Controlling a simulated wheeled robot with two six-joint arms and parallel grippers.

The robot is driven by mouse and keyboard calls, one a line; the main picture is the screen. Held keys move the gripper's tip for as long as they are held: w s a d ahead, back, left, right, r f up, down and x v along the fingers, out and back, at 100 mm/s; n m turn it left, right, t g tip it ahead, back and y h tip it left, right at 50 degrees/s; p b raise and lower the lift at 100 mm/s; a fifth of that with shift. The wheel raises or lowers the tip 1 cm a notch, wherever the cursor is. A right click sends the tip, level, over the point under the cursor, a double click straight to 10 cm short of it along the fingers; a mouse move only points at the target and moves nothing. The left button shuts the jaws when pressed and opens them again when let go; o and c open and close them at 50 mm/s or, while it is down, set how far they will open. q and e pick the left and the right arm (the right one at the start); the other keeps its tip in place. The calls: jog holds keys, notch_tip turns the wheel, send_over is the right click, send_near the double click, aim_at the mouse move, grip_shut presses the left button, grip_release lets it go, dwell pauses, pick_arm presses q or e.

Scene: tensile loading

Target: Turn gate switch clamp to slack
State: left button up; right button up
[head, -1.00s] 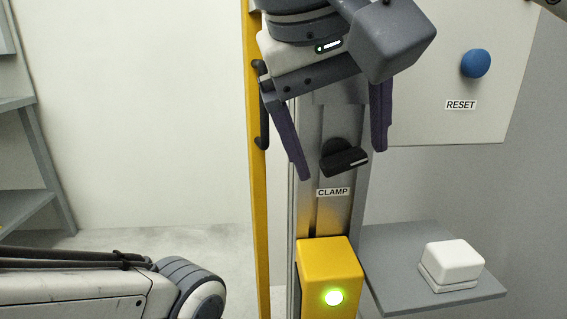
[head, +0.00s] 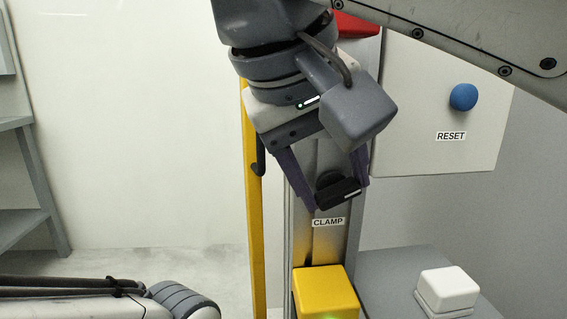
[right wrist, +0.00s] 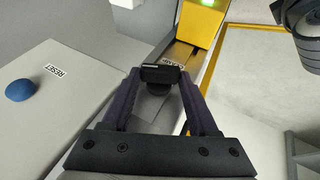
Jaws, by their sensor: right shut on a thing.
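The clamp switch (head: 338,192) is a black knob with a white mark on its bar, on the grey column above the CLAMP label (head: 328,222). My right gripper (head: 337,197) reaches down to it, with one dark finger on each side of the knob. In the right wrist view the knob (right wrist: 160,74) sits between the fingertips of the right gripper (right wrist: 159,82), which are shut on it. The bar looks slightly tilted in the head view. My left arm shows at the lower left, but its gripper jaws are not visible.
A yellow box (head: 325,292) with a green light sits below the switch. A blue RESET button (head: 463,97) is on the panel to the right. A white block (head: 447,289) rests on a grey shelf (head: 385,266). A yellow post (head: 254,200) stands left of the column.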

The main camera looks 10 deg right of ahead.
jog(key=h+p, duration=0.2)
jog(key=p, duration=0.1)
jog(key=n+h+p, duration=0.1)
jog(key=h+p, duration=0.1)
jog(key=p, duration=0.1)
jog(key=shift+a, duration=0.35)
jog(key=shift+a+f+h+p, duration=0.1)
jog(key=shift+f+h+p, duration=0.25)
jog(key=shift+h+p, duration=0.7)
jog(key=o, duration=1.4)
